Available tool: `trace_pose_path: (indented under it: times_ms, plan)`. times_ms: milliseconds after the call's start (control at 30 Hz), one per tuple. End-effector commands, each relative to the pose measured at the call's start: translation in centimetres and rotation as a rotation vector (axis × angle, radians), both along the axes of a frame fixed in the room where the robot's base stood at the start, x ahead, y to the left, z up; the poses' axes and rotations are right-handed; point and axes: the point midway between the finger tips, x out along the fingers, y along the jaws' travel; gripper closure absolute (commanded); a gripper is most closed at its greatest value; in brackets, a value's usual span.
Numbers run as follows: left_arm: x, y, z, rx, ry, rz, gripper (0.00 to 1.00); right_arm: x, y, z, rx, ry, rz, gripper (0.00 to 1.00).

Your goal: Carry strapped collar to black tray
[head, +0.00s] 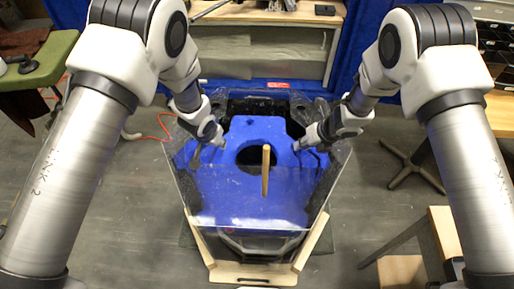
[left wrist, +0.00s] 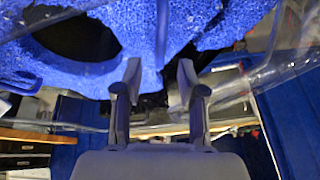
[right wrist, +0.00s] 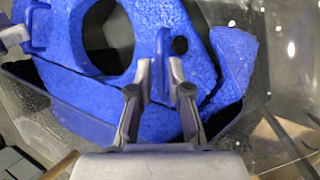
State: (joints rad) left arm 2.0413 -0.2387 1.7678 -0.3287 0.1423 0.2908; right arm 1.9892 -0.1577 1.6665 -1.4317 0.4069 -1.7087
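The blue foam collar (head: 232,188) with a round dark hole lies inside the clear-walled tank (head: 318,222) in the head view. It fills much of the right wrist view (right wrist: 75,45) and the top of the left wrist view (left wrist: 215,22). My left gripper (head: 207,146) is open, with an upright blue strap (left wrist: 161,35) between its fingers (left wrist: 158,68) and gaps at both sides. My right gripper (head: 312,143) is open around another blue strap (right wrist: 162,65), its fingers (right wrist: 160,72) close to it but apart. I cannot clearly identify a black tray.
A wooden rod (head: 266,170) stands up over the collar near its hole. A wooden frame (head: 250,273) edges the tank's front. A workbench (head: 268,58) stands behind, a green stool (head: 40,65) at left, a wooden table (head: 443,235) at right.

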Motion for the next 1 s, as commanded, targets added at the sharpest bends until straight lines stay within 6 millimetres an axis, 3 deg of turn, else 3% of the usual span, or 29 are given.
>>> trace_pose_path:
  times_ms: [233,600,667,733,1000]
  plan:
    - [1.5,-0.1,-3.6,-0.001,0.001,0.002,0.60,1.1,1.5,-3.4,0.001,0.001,0.001,0.82]
    - [1.8,-0.1,-4.3,0.000,0.001,0.001,0.60,1.3,1.8,-4.1,0.001,0.001,-0.001,0.82]
    - [1.8,-0.1,-4.3,0.000,0.000,0.001,0.78,1.3,1.8,-4.1,0.001,0.001,-0.001,1.00]
    - [1.8,-0.1,-4.3,0.000,0.000,0.001,1.00,1.3,1.8,-4.1,0.001,0.001,-0.001,1.00]
    - [1.8,-0.1,-4.2,0.000,0.000,0.001,1.00,1.3,1.8,-4.0,0.001,0.001,-0.001,1.00]
